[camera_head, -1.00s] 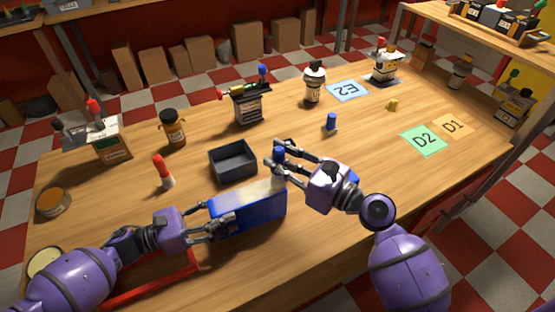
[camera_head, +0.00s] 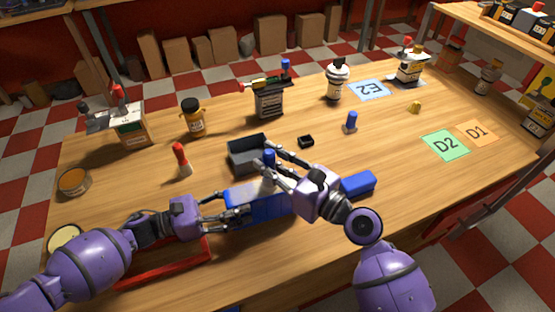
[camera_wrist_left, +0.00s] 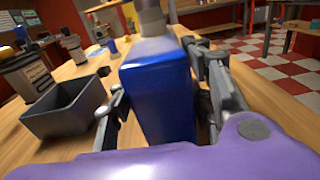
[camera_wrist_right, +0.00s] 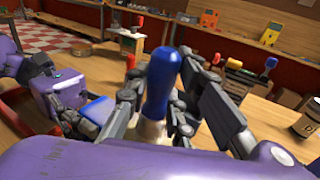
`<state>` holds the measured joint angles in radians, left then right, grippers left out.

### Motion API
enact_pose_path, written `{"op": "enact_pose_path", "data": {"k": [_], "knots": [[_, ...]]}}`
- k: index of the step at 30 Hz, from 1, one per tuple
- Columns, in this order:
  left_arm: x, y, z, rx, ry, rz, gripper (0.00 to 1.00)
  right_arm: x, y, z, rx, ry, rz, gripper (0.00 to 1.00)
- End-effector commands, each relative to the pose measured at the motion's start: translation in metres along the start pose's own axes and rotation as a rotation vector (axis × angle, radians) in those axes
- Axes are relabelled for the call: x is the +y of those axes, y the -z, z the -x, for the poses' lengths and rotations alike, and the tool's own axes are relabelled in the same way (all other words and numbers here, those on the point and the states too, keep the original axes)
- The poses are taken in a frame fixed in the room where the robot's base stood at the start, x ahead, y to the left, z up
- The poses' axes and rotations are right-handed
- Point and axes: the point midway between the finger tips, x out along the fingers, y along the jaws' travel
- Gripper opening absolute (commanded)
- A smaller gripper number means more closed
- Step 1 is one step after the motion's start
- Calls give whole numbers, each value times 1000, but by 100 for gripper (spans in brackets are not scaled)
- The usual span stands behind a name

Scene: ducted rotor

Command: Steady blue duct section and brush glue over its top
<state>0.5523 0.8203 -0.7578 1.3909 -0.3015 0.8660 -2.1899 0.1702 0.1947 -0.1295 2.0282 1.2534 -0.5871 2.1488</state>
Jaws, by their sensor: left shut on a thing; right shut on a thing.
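The blue duct section (camera_head: 252,206) is a long block on the table. My left gripper (camera_head: 232,211) is shut on its left end. In the left wrist view the duct section (camera_wrist_left: 158,95) stands between the two fingers, with a whitish film on its top. My right gripper (camera_head: 267,168) is shut on a brush with a blue handle (camera_head: 269,157), held upright over the duct's top. The handle also shows in the right wrist view (camera_wrist_right: 162,78). The brush's lower end seems to meet the top in the left wrist view; the bristles are partly hidden.
A dark open tray (camera_head: 246,156) stands just behind the duct section. Another blue block (camera_head: 358,185) lies right of my right gripper. A red-topped tube (camera_head: 182,160), a small black piece (camera_head: 306,141) and a blue peg (camera_head: 351,122) stand farther back. A red frame (camera_head: 165,268) lies in front.

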Motion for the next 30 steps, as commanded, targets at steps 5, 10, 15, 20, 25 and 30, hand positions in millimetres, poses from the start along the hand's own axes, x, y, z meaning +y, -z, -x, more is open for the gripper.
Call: {"op": "enact_pose_path", "data": {"k": [5, 10, 15, 20, 25, 30], "knots": [[0, 0, 0, 0, 0, 0, 16, 7, 0, -4, -2, -1, -1, 0], [0, 0, 0, 0, 0, 0, 16, 20, 0, -11, -2, -1, -2, 0], [0, 0, 0, 0, 0, 0, 16, 30, 1, -16, -1, -1, -2, 0], [0, 0, 0, 0, 0, 0, 16, 34, 2, -18, 0, -1, -2, 0], [0, 0, 0, 0, 0, 0, 16, 46, 2, -25, 0, -1, -2, 0], [0, 0, 0, 0, 0, 0, 16, 58, 1, -32, 0, -1, -3, 0]]}}
